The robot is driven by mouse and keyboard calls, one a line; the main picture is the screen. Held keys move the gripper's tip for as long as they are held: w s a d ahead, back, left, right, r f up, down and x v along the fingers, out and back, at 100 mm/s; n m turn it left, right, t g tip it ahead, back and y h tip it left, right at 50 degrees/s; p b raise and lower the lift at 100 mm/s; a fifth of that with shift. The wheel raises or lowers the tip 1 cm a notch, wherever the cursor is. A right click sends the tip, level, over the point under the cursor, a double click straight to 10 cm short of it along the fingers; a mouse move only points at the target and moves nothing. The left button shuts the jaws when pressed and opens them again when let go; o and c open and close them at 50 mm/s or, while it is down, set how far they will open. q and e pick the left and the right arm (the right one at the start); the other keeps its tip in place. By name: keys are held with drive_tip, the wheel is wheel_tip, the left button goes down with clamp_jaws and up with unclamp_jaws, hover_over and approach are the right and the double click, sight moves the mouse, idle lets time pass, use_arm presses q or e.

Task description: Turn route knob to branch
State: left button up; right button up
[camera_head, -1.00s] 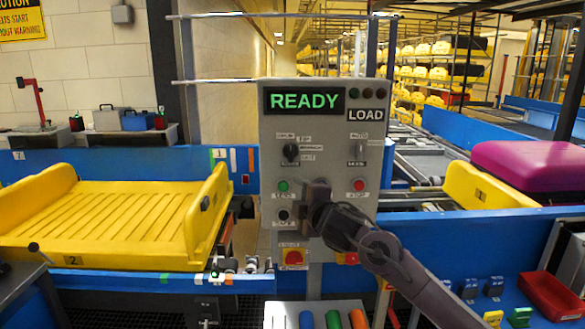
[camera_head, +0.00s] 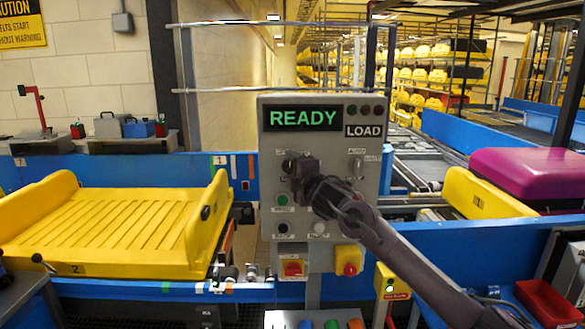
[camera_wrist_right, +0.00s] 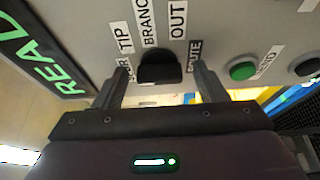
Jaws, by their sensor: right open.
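The route knob is a black knob (camera_wrist_right: 160,68) on the grey control panel (camera_head: 270,225), with TIP, BRANCH, OUT and ROUTE labels around it in the right wrist view. My right gripper (camera_wrist_right: 162,80) is open, with one finger on each side of the knob. I cannot tell whether the fingers touch it, or which label it points to. In the head view my right gripper (camera_head: 292,166) is in front of the knob's place and hides it. The panel's screen (camera_head: 303,118) reads READY, with a LOAD plate (camera_head: 364,131) beside it. My left gripper does not show.
A green button (camera_head: 281,199) sits below the gripper and a silver switch (camera_head: 356,166) to its right. Red knobs (camera_head: 350,268) on yellow plates are at the panel's bottom. A yellow tray (camera_head: 120,225) stands left; a purple case (camera_head: 525,170) lies in another tray at right.

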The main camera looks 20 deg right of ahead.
drive_tip(key=c, duration=1)
drive_tip(key=shift+f+m+b, duration=0.25)
drive_tip(key=shift+m+b, duration=0.05)
drive_tip(key=shift+b, duration=0.3)
drive_tip(key=m+t+h+b, duration=0.1)
drive_tip(key=m+b, duration=0.2)
drive_tip(key=m+t+b, duration=0.1)
drive_tip(key=m+b, duration=0.2)
drive_tip(key=m, duration=0.1)
drive_tip(key=m+t+h+b, duration=0.1)
drive_tip(key=m+b, duration=0.3)
drive_tip(key=shift+a+f+t+h, duration=0.25)
drive_tip(key=shift+f+t+h, duration=0.05)
drive_tip(key=m+h+b, duration=0.1)
drive_tip(key=m, duration=0.2)
drive_tip(key=shift+w+m, duration=0.1)
drive_tip(key=shift+m, duration=0.3)
drive_tip(key=shift+r+m+h+b, duration=0.1)
drive_tip(key=shift+m+h+b, duration=0.25)
drive_tip(key=shift+m+h, duration=1.2)
drive_tip(key=shift+m, duration=0.45)
